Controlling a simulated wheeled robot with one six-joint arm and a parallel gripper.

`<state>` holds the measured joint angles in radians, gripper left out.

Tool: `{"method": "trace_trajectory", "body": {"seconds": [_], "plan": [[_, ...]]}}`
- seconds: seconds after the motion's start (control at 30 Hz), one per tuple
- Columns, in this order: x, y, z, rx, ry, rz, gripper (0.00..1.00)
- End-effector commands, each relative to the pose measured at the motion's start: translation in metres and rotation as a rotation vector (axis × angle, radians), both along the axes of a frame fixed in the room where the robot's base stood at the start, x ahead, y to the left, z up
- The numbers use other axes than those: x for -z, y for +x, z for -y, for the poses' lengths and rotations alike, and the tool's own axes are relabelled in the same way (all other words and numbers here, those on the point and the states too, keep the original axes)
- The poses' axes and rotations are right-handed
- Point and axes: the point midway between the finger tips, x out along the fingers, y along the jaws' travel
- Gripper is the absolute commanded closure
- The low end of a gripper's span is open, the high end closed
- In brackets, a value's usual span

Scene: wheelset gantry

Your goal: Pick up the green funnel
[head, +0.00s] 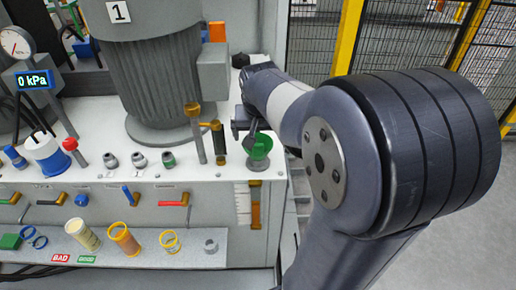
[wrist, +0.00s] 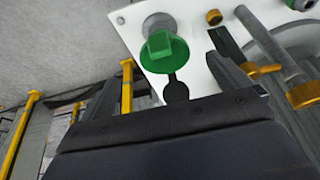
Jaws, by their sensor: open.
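The green funnel (head: 260,148) stands at the right end of the white bench top, in a small grey holder. In the head view my gripper (head: 247,128) is right at the funnel, at its upper left, and partly covers it. In the wrist view the funnel (wrist: 165,52) lies ahead of my gripper (wrist: 165,88), between the lines of its two fingers. The gripper is open, with nothing held. I cannot tell whether a finger touches the funnel.
A large grey motor (head: 155,75) stands left of my arm. Upright rods with brass-coloured ends (head: 217,138) stand close left of the funnel. A lower shelf (head: 130,248) holds rings and cylinders. Yellow-framed mesh fencing (head: 405,40) is behind; open floor is at right.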

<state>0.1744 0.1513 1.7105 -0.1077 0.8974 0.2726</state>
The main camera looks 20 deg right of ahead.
Motion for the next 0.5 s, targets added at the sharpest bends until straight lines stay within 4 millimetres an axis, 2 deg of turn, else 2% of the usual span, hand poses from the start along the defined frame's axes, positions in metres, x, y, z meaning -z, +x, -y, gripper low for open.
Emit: {"method": "trace_trajectory", "body": {"seconds": [0.2, 0.5], "plan": [[0.034, 0.011, 0.005, 0.001, 0.000, -0.005, 0.03], [0.059, 0.019, 0.007, 0.001, 0.000, -0.005, 0.03]]}}
